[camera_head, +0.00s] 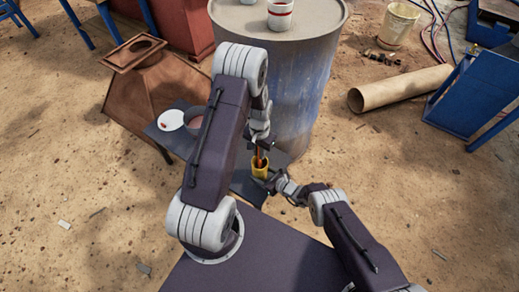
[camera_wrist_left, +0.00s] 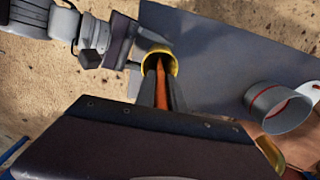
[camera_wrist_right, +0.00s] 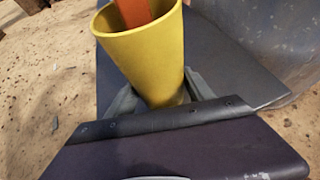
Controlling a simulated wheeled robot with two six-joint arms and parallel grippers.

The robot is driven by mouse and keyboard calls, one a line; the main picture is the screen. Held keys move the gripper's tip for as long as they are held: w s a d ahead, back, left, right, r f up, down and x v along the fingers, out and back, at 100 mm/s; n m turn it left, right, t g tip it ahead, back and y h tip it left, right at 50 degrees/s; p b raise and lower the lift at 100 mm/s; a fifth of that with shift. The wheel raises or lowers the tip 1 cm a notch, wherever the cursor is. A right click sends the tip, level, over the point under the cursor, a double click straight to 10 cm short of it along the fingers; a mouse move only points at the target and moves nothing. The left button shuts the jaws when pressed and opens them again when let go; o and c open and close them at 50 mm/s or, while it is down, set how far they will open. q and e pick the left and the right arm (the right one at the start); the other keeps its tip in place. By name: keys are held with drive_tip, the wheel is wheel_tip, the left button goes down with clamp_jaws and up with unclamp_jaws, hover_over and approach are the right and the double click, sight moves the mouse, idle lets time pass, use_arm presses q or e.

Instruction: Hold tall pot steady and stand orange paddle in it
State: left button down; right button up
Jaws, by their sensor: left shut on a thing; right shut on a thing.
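The tall yellow pot (camera_head: 260,171) stands upright at the near end of the dark grey table. My right gripper (camera_wrist_right: 155,98) is shut on its lower part, one finger on each side. My left gripper (camera_head: 260,144) is above the pot, shut on the orange paddle (camera_wrist_left: 168,88). The paddle points down into the pot's mouth; it also shows at the top of the right wrist view (camera_wrist_right: 134,12). Its lower end is at or just inside the rim; how deep it reaches, I cannot tell. The pot's floor is hidden.
A large blue-grey drum (camera_head: 295,85) stands close behind. A rusty hopper (camera_head: 150,85) is at the left.

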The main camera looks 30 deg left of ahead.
use_arm(q)
drive_tip(key=shift+f, duration=1.35)
drive_tip(key=c, duration=1.3)
unclamp_jaws()
drive_tip(key=shift+c, duration=0.2)
wheel_tip(320, 180, up, 12)
drive_tip(key=shift+r, duration=0.1)
